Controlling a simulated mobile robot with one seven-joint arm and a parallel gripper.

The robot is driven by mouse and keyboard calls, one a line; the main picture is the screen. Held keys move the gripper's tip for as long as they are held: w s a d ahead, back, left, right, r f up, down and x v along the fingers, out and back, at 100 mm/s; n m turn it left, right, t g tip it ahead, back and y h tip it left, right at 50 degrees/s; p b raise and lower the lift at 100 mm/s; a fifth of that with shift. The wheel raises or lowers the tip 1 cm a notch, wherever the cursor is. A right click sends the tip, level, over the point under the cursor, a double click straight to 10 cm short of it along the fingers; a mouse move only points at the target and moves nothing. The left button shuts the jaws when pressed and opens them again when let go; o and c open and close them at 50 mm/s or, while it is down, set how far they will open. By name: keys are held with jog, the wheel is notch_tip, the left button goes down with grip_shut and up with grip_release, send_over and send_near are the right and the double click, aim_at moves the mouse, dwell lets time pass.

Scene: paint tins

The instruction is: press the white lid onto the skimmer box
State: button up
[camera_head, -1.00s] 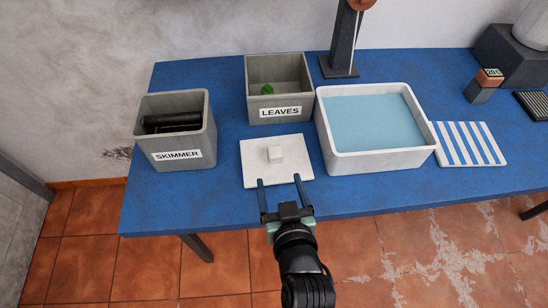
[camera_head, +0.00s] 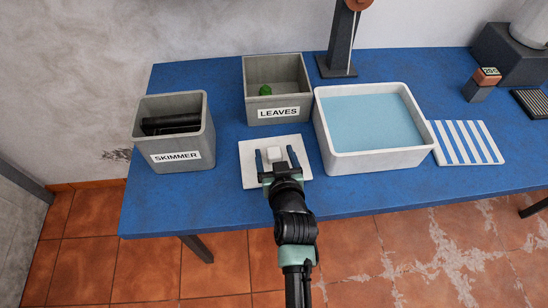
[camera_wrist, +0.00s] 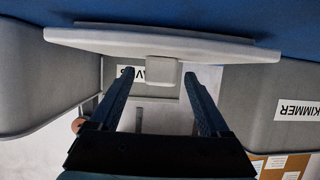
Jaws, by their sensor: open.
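The white lid (camera_head: 249,174) lies flat on the blue table, with its square white knob (camera_head: 275,154) on top. The skimmer box (camera_head: 176,155) is a grey open-topped box with a SKIMMER label, to the left of the lid; dark items lie inside it. My gripper (camera_head: 276,153) is open over the lid, its fingers on either side of the knob in the picture. In the wrist view the lid (camera_wrist: 90,38) appears edge-on, with the knob (camera_wrist: 151,73) between the fingertips. I cannot tell whether the fingers touch it.
A grey LEAVES box (camera_head: 278,115) holding a green object (camera_head: 265,90) stands behind the lid. A white basin of blue water (camera_head: 380,160) is close on the right. A striped cloth (camera_head: 466,143) lies beyond. The table between lid and skimmer box is clear.

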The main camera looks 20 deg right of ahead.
jog(key=shift+w+d+f, duration=0.1)
jog(key=shift+w+f, duration=0.15)
jog(key=shift+w, duration=0.35)
jog(key=shift+c, duration=0.3)
grip_shut()
